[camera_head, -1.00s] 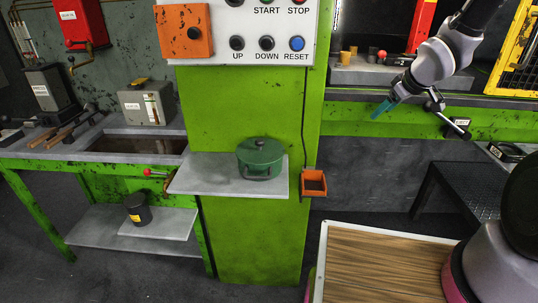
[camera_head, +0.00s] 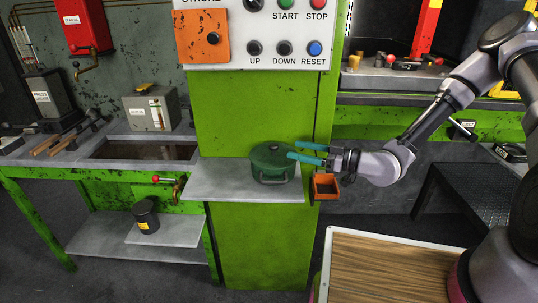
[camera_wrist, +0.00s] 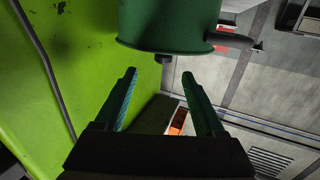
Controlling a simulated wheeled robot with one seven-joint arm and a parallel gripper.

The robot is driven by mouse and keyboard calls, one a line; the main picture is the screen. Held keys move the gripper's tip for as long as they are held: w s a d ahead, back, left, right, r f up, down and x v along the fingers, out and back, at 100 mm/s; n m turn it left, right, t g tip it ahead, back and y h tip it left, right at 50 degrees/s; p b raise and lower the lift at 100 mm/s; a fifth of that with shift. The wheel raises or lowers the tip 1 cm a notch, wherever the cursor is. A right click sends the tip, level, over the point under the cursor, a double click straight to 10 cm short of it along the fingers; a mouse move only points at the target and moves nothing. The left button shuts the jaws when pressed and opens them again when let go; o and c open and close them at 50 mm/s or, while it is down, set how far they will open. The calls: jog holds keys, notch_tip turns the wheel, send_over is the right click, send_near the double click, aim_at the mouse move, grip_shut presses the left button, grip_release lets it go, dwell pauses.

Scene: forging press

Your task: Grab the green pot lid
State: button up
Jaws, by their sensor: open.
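The green pot lid (camera_head: 270,152) sits on a green pot (camera_head: 268,172) on the grey shelf in the head view. My gripper (camera_head: 295,151) is open, its two teal fingers pointing left at the lid's right side, at about lid height. In the wrist view the fingers (camera_wrist: 160,73) are spread with nothing between them. The green pot and lid (camera_wrist: 168,22) fill the top middle there, just beyond the fingertips. I cannot tell where lid and pot meet in that view, or whether a fingertip touches.
The grey shelf (camera_head: 232,185) projects from a green press column (camera_head: 250,105). A button panel (camera_head: 265,50) is above. A small orange box (camera_head: 324,187) hangs just below my gripper. A wooden-topped surface (camera_head: 385,270) lies at lower right. The shelf's left part is clear.

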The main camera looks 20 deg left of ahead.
aim_at(264, 152)
jog(key=a, duration=0.3)
jog(key=w+a, duration=0.1)
jog(key=a, duration=0.7)
jog(key=shift+w+a, duration=0.15)
grip_shut()
